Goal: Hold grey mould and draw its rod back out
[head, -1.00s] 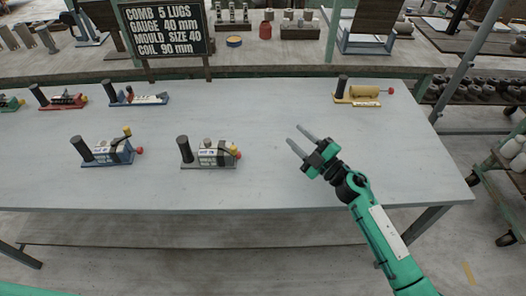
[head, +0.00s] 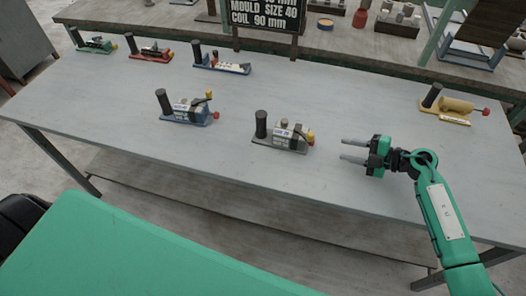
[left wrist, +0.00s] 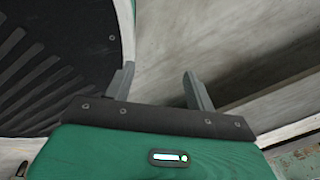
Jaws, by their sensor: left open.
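The grey mould (head: 293,142) stands on the table near its front edge in the head view. It has a black upright handle (head: 261,124) at its left end.
A blue mould (head: 187,111) stands left of the grey one. Green (head: 96,46), red (head: 150,53) and another blue piece (head: 222,66) stand along the back. A yellow one (head: 456,106) is at the right. The tabletop (head: 90,110) has bare room at left.

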